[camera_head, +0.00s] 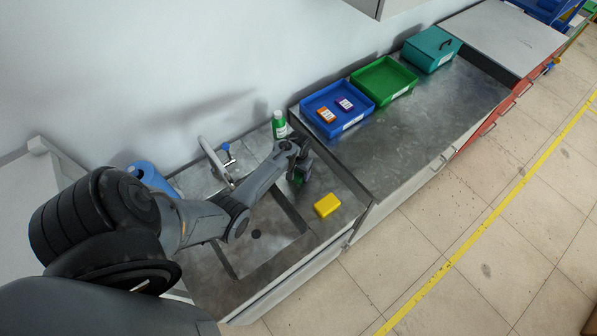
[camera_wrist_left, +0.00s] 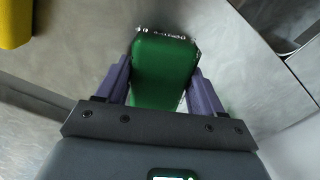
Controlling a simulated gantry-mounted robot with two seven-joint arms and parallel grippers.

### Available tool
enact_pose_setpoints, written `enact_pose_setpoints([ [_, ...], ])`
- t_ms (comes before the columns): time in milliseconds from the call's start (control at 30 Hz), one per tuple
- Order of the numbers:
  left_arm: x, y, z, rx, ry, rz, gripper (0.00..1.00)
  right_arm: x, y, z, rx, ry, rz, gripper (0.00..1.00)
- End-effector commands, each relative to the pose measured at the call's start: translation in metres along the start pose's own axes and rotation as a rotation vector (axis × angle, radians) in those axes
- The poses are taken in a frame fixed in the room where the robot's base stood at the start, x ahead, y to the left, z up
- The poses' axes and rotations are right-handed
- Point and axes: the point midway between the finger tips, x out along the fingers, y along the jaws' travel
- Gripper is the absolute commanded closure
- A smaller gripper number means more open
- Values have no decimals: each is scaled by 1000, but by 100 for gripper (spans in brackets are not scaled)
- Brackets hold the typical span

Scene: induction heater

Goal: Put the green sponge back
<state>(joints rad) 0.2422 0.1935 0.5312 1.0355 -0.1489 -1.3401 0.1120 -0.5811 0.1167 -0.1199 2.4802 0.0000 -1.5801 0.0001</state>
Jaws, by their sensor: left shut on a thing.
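The green sponge (camera_wrist_left: 165,70) is between the two fingers of my left gripper (camera_wrist_left: 165,85) in the left wrist view, and the gripper is shut on it. A pale, speckled edge shows along its far end. In the head view my left gripper (camera_head: 298,174) is over the metal counter, right of the sink, and only a little of the green sponge (camera_head: 297,181) shows beneath it. I cannot tell whether the sponge touches the counter. My right gripper is not in view.
A yellow sponge (camera_head: 326,206) lies near the counter's front edge. A green bottle (camera_head: 279,126) and a faucet (camera_head: 214,160) stand behind. A blue tray (camera_head: 355,121) holding two small boxes, a green tray (camera_head: 401,95) and a teal box (camera_head: 432,50) stand further right. The right counter's front is clear.

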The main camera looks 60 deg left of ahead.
Motion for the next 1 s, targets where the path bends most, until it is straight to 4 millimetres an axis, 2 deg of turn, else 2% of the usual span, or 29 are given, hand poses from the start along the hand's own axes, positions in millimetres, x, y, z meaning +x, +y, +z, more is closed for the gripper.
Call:
enact_pose_setpoints([
  [133, 4, 0, 0, 0, 0, 0, 61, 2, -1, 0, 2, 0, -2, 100],
  [167, 3, 0, 0, 0, 0, 0, 28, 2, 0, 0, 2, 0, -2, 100],
  [300, 3, 0, 0, 0, 0, 0, 7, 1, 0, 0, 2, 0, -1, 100],
  [567, 3, 0, 0, 0, 0, 0, 7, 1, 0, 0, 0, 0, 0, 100],
  [733, -5, 0, 0, 0, 0, 1, 7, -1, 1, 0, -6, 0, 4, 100],
  [1000, -47, 1, -1, 0, 3, 1, 7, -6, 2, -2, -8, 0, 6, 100],
])
